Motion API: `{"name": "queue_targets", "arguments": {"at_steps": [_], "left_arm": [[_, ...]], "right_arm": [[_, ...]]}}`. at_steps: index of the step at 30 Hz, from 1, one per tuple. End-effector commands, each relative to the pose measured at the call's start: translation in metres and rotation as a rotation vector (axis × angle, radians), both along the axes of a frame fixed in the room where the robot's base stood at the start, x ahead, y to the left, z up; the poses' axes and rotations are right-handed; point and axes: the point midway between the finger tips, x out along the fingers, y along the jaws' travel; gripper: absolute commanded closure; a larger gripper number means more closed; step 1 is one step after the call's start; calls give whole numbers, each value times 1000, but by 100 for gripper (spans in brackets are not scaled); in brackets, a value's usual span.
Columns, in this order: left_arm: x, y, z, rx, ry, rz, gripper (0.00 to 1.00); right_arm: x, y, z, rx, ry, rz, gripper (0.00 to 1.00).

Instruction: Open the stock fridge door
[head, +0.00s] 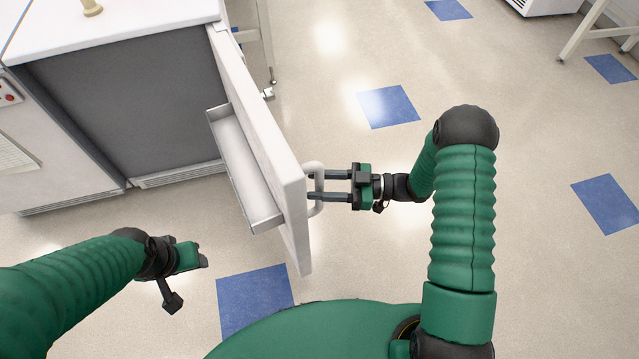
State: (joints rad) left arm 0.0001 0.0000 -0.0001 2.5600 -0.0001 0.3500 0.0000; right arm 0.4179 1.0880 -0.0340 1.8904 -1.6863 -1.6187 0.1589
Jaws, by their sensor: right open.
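The stock fridge (120,95) stands at the upper left, with a white top and a dark grey front. Its white door (262,115) is swung wide out from the front, and the inner side with a door shelf (237,165) shows. The pale bar handle (316,207) is on the door's outer face near its free edge. My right gripper (314,185) is open at the handle, with its two fingers reaching to the bar; whether they touch it I cannot tell. My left gripper (203,257) is low at the left, apart from the door; its fingers are not clear.
Another white unit (12,95) with a red button stands left of the fridge. A bench leg (265,50) is behind the door. The floor right of the door is clear, with blue tiles (388,106). A white table frame (585,30) is at the far upper right.

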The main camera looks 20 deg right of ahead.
Motion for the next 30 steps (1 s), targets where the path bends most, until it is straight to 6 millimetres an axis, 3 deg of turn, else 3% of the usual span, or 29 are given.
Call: {"name": "queue_targets", "arguments": {"at_steps": [11,14,24,30], "left_arm": [[0,0,3,0,0,0,50],[0,0,7,0,0,0,50],[0,0,20,0,0,0,50],[0,0,22,0,0,0,50]], "right_arm": [[-3,-9,1,1,-1,-1,57],[-9,-28,2,0,0,-3,57],[-38,-123,0,0,0,-4,57],[-49,-156,-1,1,1,-2,57]]}}
